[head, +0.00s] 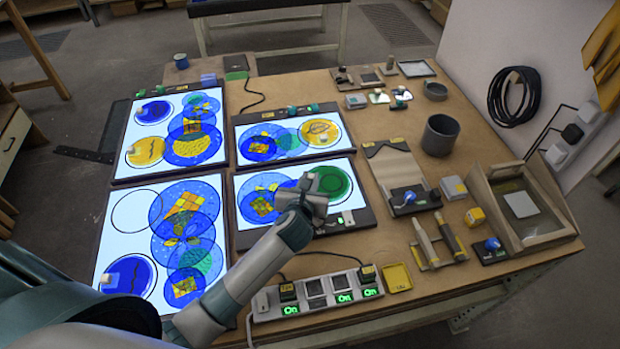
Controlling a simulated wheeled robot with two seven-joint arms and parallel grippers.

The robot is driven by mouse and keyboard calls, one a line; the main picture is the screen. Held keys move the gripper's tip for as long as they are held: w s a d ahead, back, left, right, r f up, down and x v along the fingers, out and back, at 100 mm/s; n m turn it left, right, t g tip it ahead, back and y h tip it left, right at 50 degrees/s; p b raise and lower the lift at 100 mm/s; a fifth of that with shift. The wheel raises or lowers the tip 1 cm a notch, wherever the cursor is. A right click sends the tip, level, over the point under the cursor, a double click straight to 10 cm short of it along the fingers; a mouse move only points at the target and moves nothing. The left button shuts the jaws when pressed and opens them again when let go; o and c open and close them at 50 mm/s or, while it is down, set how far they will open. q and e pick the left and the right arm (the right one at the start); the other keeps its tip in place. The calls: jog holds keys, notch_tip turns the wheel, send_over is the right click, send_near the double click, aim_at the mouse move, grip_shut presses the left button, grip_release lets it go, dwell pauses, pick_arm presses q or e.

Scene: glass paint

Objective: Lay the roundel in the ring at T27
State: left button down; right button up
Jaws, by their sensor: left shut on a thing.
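My left gripper (310,188) reaches in from the lower left over the lower right light panel (243,237). It is shut at the left side of a dark green roundel (335,182), which it seems to hold; the grip point is hidden. The roundel lies over or just above the lit panel; I cannot tell if it touches. An empty black ring (137,210) shows on the lower left light panel (118,185). I cannot read T27 on any ring. My right gripper is not in view.
Blue and yellow roundels (145,152) lie on the lit panels. A power strip (318,294) with green On lights lies at the front. A grey cup (440,134), a wooden tray (536,237) and brushes (425,240) stand at right. Bare bench (375,90) shows between them.

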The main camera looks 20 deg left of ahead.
pick_arm(q)
jog(key=c, duration=1.7)
grip_release()
jog(key=shift+f, duration=0.1)
jog(key=shift+o, duration=0.2)
jog(key=shift+s, duration=0.1)
jog(key=b+v, duration=0.2)
jog(key=v, duration=1)
